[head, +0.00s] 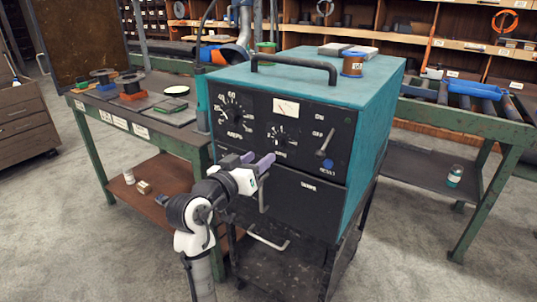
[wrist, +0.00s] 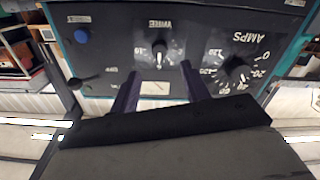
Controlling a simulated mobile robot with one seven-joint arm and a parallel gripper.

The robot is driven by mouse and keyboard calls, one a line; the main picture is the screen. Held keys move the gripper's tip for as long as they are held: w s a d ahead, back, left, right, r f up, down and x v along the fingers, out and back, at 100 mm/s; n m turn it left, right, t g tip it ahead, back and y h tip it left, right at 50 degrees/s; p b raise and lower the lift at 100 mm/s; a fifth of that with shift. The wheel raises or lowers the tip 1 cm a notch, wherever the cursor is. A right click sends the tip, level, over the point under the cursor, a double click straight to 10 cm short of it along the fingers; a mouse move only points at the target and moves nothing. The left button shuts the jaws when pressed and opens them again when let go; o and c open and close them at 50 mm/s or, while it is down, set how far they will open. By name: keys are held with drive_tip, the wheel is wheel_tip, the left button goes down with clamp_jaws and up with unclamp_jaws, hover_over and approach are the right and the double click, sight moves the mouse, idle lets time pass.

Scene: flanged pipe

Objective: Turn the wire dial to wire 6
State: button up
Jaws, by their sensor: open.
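The teal welding machine (head: 300,85) has a black front panel. The wire dial (head: 282,140) is a small black knob with white markings, low in the middle of the panel, below the meter (head: 286,107). In the wrist view, which is upside down, the wire dial (wrist: 159,57) shows between and just beyond my fingertips. Its setting is too small to read surely. My gripper (head: 257,160) is open and empty in front of the panel, below and left of the wire dial in the head view. It also shows in the wrist view (wrist: 160,72).
The larger AMPS dial (head: 234,110) is at the panel's upper left. An on/off lever (head: 325,143) and a blue button (head: 328,164) are at its right. A handle (head: 293,62) and a copper-coloured spool (head: 352,64) are on top. Benches stand on both sides.

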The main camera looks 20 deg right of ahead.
drive_tip(key=v, duration=0.6)
drive_tip(key=shift+s+b, duration=0.15)
drive_tip(key=shift+b, duration=0.25)
drive_tip(key=shift+a, duration=0.2)
